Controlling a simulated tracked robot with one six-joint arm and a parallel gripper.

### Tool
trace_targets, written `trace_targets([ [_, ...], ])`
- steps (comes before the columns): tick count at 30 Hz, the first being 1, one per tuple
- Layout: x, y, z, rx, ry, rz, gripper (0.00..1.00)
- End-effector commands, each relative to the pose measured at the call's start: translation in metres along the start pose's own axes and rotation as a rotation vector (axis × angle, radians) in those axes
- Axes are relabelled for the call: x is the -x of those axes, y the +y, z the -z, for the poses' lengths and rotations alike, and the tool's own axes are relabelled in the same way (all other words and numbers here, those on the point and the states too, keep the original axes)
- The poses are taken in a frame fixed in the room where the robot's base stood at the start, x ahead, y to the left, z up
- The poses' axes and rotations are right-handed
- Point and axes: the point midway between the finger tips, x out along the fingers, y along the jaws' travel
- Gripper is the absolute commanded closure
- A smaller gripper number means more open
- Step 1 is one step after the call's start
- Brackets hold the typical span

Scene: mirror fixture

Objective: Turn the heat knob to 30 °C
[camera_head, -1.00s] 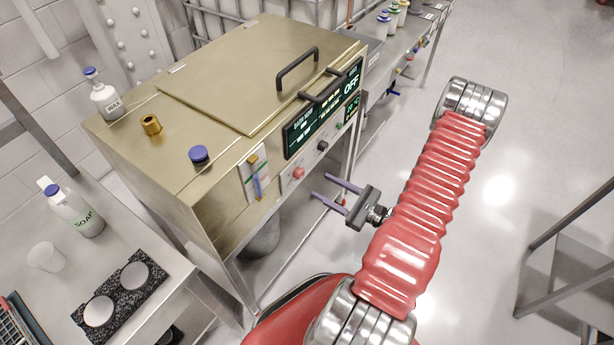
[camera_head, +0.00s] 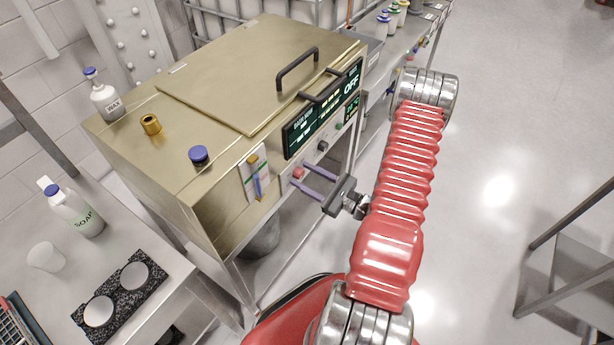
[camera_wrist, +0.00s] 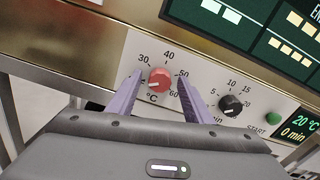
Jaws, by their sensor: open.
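The heat knob (camera_wrist: 159,79) is red and sits on the front panel of the brass-coloured bath, inside a printed scale with 30, 40, 50 and 60 °C marks. The lower left of the scale is hidden by a finger. The small display (camera_wrist: 298,127) reads 20 °C and 0 min. My gripper (camera_wrist: 160,76) is open, its two purple fingers one on each side of the red knob; I cannot tell whether they touch it. In the head view my gripper (camera_head: 295,172) reaches the panel at the red knob (camera_head: 299,173).
A black minute knob (camera_wrist: 231,104) is just right of my right finger, with a green START button (camera_wrist: 273,118) beyond it. The big screen (camera_head: 322,108) shows OFF.

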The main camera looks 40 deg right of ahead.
Motion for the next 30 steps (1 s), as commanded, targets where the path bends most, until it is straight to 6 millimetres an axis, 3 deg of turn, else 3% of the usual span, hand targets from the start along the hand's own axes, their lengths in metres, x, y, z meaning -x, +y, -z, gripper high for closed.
trace_targets([
  [3, 0.0001, -0.0001, 0.0000, 0.000, 0.000, 0.000, 0.55],
  [20, 0.0004, -0.0002, 0.0001, 0.000, 0.000, 0.000, 0.94],
  [30, 0.0014, -0.0022, 0.0004, -0.028, 0.001, 0.005, 0.95],
])
